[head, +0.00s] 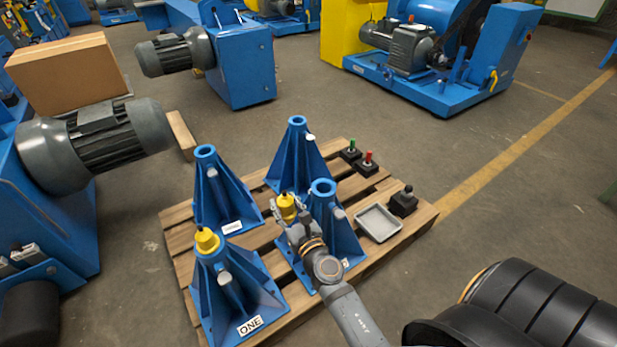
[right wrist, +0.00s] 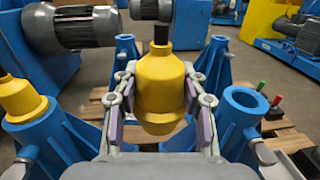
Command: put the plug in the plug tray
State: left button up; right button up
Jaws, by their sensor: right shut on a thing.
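A yellow plug (head: 286,207) is held in my right gripper (head: 293,221), above the pallet among the blue stands. In the right wrist view the same plug (right wrist: 161,85) sits upright between the two finger pads of the right gripper (right wrist: 160,112). A second yellow plug (head: 207,240) sits on top of the blue stand labelled ONE (head: 238,300); it also shows in the right wrist view (right wrist: 20,98). The shallow grey tray (head: 378,222) lies on the pallet's right part, to the right of the gripper, and looks empty. My left gripper is not in view.
The wooden pallet (head: 265,232) carries several blue stands; one with an open top (head: 323,187) is close right of the held plug. A black joystick box (head: 404,201) and green (head: 351,150) and red (head: 368,163) button boxes are near the tray.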

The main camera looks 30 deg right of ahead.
aim_at(377, 233)
jog(key=i+l+z, duration=0.1)
jog(key=l, duration=0.25)
jog(key=l+z, duration=0.15)
jog(key=l, duration=0.15)
jog(key=i+l+z, duration=0.25)
jog(key=l, duration=0.35)
jog(key=i+l, duration=0.05)
